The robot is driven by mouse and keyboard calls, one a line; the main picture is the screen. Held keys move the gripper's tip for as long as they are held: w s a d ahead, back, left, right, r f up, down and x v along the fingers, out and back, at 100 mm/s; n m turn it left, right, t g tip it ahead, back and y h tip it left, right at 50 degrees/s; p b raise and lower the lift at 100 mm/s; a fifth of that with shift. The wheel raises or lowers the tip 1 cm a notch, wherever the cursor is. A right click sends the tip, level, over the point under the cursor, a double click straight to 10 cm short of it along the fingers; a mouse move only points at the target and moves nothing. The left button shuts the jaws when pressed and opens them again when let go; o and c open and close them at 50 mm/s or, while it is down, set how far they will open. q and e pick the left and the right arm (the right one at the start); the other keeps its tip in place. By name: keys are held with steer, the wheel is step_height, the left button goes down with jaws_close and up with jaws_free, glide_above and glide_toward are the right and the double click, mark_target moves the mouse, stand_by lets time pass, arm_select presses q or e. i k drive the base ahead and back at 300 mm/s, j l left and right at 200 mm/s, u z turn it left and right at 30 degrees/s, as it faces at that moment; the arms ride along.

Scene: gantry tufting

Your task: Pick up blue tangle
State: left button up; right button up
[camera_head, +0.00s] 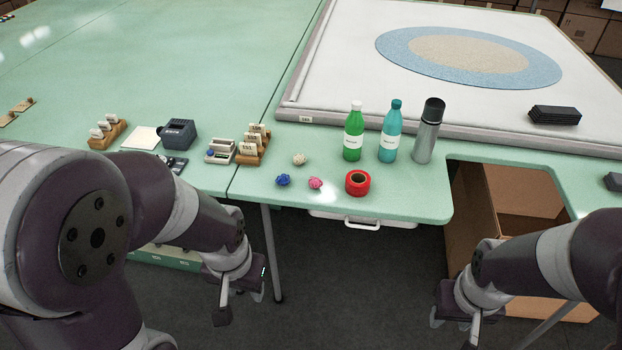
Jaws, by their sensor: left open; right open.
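The blue tangle (283,180) is a small dark blue bundle on the green table, near its front edge. A pink tangle (315,183) lies just to its right and a cream tangle (299,160) lies behind them. My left gripper (243,302) is open and empty, in front of the table edge and below the tabletop, to the left of the blue tangle. My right gripper (455,332) is open and empty, low at the right, in front of the table and well away from the tangles.
A red tape roll (357,183) sits right of the tangles. A green bottle (353,132), a teal bottle (391,132) and a grey flask (428,131) stand behind it. Card holders (252,152) stand to the left. A cardboard box (480,220) stands under the table cutout.

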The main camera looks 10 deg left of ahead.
mark_target(282, 180)
steer(key=i+j+z, duration=0.4)
steer(key=j, duration=0.25)
steer(key=i+j+z, duration=0.15)
steer(key=j, duration=0.2)
steer(key=i+j+z, duration=0.2)
steer(key=j, duration=0.2)
steer(key=j+z, duration=0.2)
steer(key=j, duration=0.2)
steer(key=i+j+z, duration=0.2)
steer(key=j, duration=0.2)
steer(key=k, duration=0.1)
